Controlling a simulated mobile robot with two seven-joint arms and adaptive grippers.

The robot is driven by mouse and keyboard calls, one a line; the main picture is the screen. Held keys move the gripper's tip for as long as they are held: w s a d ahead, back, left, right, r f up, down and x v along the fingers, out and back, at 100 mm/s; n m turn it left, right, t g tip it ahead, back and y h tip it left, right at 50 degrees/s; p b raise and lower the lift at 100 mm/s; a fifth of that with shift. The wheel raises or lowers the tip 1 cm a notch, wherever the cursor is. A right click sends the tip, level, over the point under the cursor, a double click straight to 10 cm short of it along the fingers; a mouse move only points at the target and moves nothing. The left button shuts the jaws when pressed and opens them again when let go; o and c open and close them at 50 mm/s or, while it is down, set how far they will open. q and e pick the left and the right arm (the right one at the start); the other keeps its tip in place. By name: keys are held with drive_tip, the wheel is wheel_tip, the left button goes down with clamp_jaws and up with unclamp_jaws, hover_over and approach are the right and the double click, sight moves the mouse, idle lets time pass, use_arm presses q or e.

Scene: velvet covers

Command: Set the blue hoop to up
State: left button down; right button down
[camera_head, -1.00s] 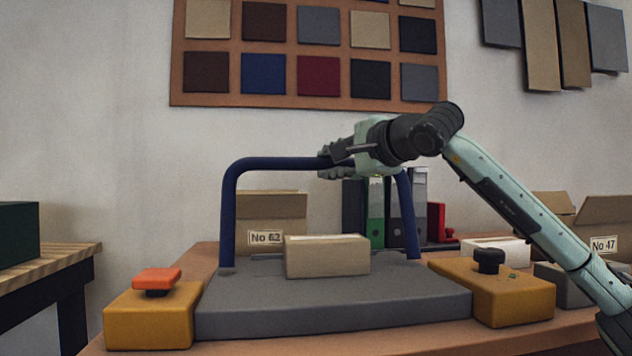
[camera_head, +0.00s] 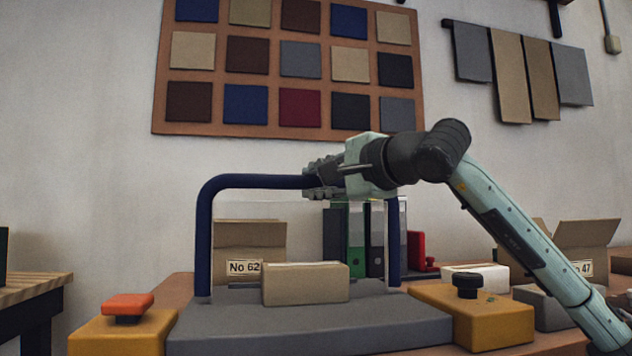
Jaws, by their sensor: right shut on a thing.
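The blue hoop (camera_head: 204,235) is a dark blue inverted-U bar that stands upright over a grey base plate (camera_head: 310,328). The fingers hide the bar there. My left gripper is not in the view.
A beige box (camera_head: 305,285) sits on the plate beneath the hoop. Yellow blocks with an orange knob (camera_head: 127,306) and a black knob (camera_head: 467,284) flank it. Binders (camera_head: 357,240) and a carton (camera_head: 250,240) stand behind. A wooden bench (camera_head: 35,290) is at left.

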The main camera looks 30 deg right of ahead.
drive_tip(key=shift+w+f, duration=0.15)
drive_tip(key=shift+f, duration=0.4)
drive_tip(key=c, duration=1.3)
unclamp_jaws()
drive_tip(key=shift+r, duration=0.1)
drive_tip(key=shift+r, duration=0.1)
drive_tip(key=shift+s+d, duration=0.1)
drive_tip(key=shift+s, duration=0.25)
drive_tip(key=s, duration=0.3)
drive_tip(key=s+d, duration=0.1)
drive_tip(key=s, duration=0.7)
drive_tip(key=shift+s+d+r, duration=0.1)
drive_tip(key=shift+d+r, duration=0.05)
drive_tip(key=shift+r, duration=0.25)
